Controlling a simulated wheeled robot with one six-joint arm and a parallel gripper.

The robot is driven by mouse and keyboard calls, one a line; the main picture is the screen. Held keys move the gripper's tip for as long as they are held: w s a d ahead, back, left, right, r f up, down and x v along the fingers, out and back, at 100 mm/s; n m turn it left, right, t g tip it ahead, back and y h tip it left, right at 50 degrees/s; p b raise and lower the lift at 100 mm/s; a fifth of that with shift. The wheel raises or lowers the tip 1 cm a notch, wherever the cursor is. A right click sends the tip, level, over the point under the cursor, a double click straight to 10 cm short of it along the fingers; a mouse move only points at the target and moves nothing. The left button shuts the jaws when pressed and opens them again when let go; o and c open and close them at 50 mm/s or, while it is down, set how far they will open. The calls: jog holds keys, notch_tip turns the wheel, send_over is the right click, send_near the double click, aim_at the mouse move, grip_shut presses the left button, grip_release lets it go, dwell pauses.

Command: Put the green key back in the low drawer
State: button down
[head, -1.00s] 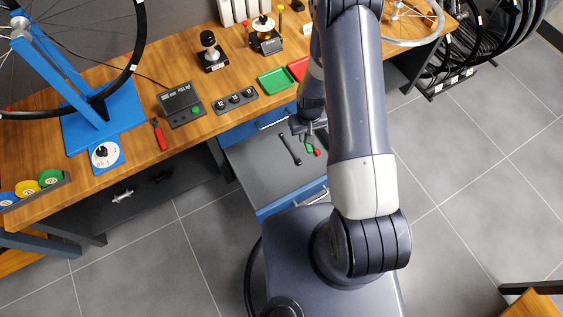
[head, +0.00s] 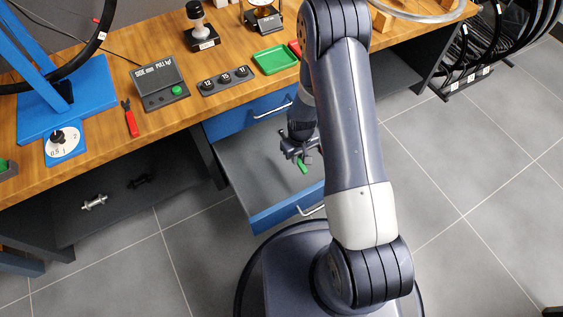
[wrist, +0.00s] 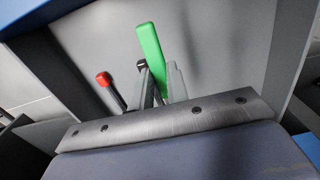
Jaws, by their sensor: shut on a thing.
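The low drawer (head: 252,185) stands open, with its grey inside showing; it also fills much of the wrist view (wrist: 225,50). My gripper (head: 300,155) is over or inside the drawer's right part. In the wrist view my gripper (wrist: 163,88) is shut on the green key (wrist: 149,52), whose green end sticks out past the fingers. The green key also shows below my gripper in the head view (head: 303,167). I cannot tell whether the key touches the drawer floor. My arm hides the drawer's right side in the head view.
A red-ended tool (wrist: 103,79) and a black-ended tool (wrist: 141,65) show near my fingers in the wrist view. The upper blue drawer (head: 250,115) is above, under the wooden bench (head: 110,140). A green tray (head: 275,60) sits on top. The drawer's left part looks clear.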

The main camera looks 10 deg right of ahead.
aim_at(296, 177)
notch_tip(296, 177, down, 11)
jog(key=b, duration=0.4)
jog(key=shift+a+f, duration=0.1)
jog(key=shift+f, duration=0.05)
jog(key=shift+f, duration=0.2)
jog(key=c, duration=1.4)
grip_release()
jog(key=shift+r, duration=0.15)
notch_tip(296, 177, up, 12)
jog(key=p, duration=0.4)
jog(key=shift+r, duration=0.1)
